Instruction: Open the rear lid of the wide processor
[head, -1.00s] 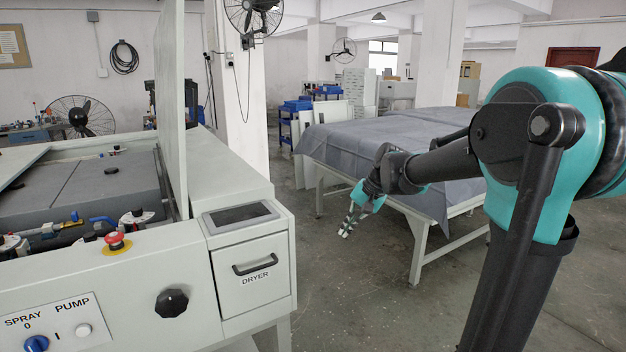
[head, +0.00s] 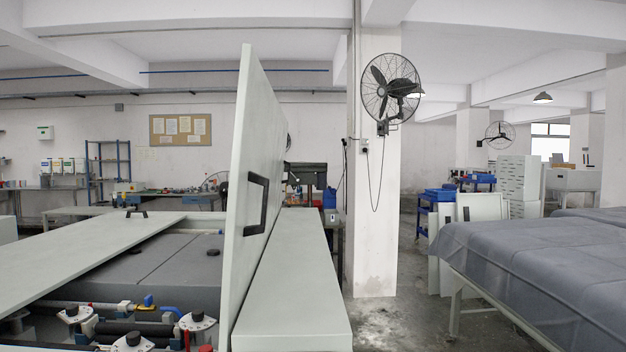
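The wide processor (head: 292,268) fills the lower left of the head view. One pale lid (head: 262,120) stands nearly upright on it, with a black handle (head: 256,205) on the face toward the right. A second pale lid panel (head: 90,252) lies low across the left part, with a small black handle (head: 137,212) near its far end. Between the panels the machine is uncovered and shows dark grey inner covers (head: 170,262). I cannot tell which panel is the rear lid. My gripper and arm are out of view.
Black knobs and blue valve parts (head: 165,311) line the near edge of the opening. A white pillar with a fan (head: 391,88) stands behind. A cloth-covered table (head: 540,258) is at right. Bare floor (head: 400,320) lies between table and processor.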

